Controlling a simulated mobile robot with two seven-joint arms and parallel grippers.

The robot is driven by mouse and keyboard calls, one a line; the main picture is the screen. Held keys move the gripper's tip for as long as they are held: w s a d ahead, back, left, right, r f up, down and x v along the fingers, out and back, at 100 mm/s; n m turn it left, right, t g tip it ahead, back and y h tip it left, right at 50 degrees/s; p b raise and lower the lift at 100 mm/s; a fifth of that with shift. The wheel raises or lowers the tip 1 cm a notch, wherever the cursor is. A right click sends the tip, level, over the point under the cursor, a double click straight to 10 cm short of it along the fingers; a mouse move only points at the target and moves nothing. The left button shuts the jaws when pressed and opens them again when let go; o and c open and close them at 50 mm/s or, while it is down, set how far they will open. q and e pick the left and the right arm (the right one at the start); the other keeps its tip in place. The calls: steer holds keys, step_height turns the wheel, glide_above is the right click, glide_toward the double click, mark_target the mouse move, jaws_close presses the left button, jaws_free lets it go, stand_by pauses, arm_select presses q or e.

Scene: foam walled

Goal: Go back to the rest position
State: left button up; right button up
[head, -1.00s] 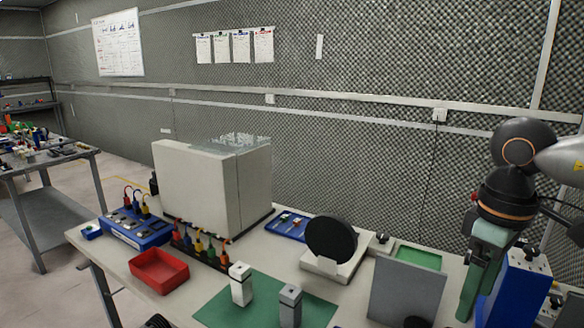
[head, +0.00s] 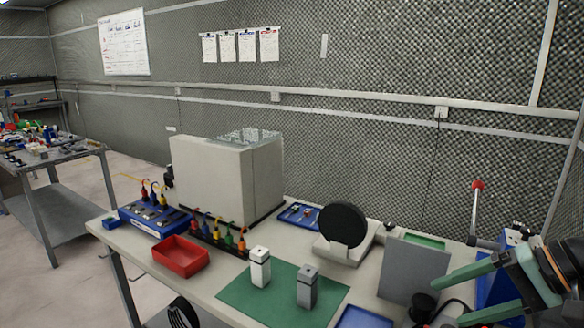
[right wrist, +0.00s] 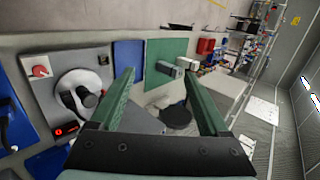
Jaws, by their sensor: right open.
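My right gripper (head: 478,295) is at the right of the head view, its green fingers pointing left over the right end of the bench. In the right wrist view its two green fingers (right wrist: 165,100) stand wide apart with nothing between them. The bench top, a grey upright panel (head: 413,270) and a round black disc on a white stand (head: 343,227) lie near it. My left gripper does not show clearly; a dark curved part at the lower edge of the head view cannot be told for certain.
The bench holds a white box-shaped enclosure (head: 222,180), a red tray (head: 181,262), and a green mat (head: 240,301) with a white block (head: 260,266) and a grey block (head: 307,286). A red-knobbed lever (head: 478,186) stands at the right.

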steer(key=d+f+m+t+h, duration=0.2)
steer(key=d+m+t, duration=0.2)
steer(key=m, duration=0.7)
steer(key=w+d+f+m+t+h, duration=0.15)
steer(key=d+m+t, duration=0.25)
steer(key=m, duration=0.6)
steer(key=s+d+f+m+t+h, duration=0.1)
steer(key=d+f+m+t+h, duration=0.25)
steer(key=m, duration=0.75)
steer(key=s+d+f+m+g+h, duration=0.3)
steer(key=s+f+m+h, duration=0.25)
steer(key=f+m, duration=0.75)
steer(key=s+a+f+m+g+y, duration=0.2)
steer(key=s+a+f+m+g, duration=0.25)
steer(key=s+a+m, duration=0.45)
steer(key=s+a+f+m+g+y, duration=0.35)
steer(key=s+a+m+g, duration=0.2)
steer(key=a+m, duration=0.45)
steer(key=w+a+f+t+b, duration=0.1)
steer(key=a+f+t, duration=0.1)
steer(key=f, duration=0.5)
steer(key=w+a+f+t+y+b, duration=0.1)
steer(key=f+t, duration=0.3)
steer(key=f, duration=0.4)
steer(key=shift+w+a+b, duration=0.65)
steer(key=shift+a+b, duration=0.05)
steer(key=shift+a, duration=0.2)
